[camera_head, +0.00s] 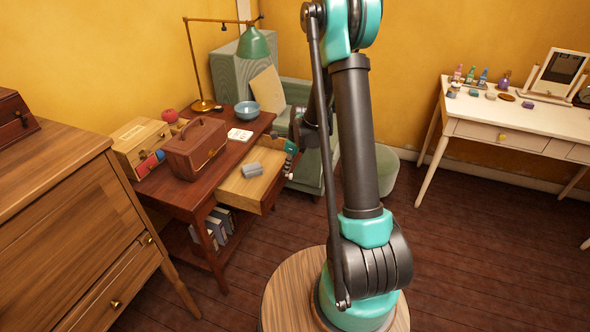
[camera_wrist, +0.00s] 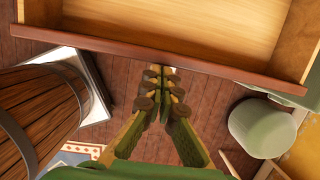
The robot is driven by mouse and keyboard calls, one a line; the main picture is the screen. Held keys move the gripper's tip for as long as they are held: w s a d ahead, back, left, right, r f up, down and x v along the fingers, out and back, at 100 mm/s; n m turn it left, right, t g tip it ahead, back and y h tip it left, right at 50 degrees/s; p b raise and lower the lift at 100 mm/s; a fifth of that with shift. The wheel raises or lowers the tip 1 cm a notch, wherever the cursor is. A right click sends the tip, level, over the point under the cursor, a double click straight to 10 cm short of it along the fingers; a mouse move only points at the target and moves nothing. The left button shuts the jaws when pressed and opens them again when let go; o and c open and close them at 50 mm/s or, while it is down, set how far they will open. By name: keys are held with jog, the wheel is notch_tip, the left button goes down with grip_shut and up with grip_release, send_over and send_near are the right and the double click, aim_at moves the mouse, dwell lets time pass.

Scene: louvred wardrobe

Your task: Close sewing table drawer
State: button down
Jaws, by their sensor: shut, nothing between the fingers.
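The sewing table (camera_head: 176,187) is red-brown and stands left of centre in the head view. Its light-wood drawer (camera_head: 245,189) is pulled out toward the right, with a grey block (camera_head: 265,170) inside. In the wrist view the drawer (camera_wrist: 200,22) spans the top, its dark front edge running across the picture. My gripper (camera_wrist: 160,72) is shut and empty, with its fingertips right by the middle of that front edge; I cannot tell if they touch.
A green armchair (camera_head: 308,178) stands behind the drawer. A dresser (camera_head: 85,215) stands left. The floor at right is clear.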

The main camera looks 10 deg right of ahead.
jog(key=w+a, duration=0.3)
jog(key=a, duration=0.2)
jog(key=w+a, duration=0.2)
jog(key=a, duration=0.3)
jog(key=w+a, duration=0.3)
jog(key=a, duration=0.2)
jog(key=shift+w, duration=0.35)
jog(key=shift+d, duration=0.1)
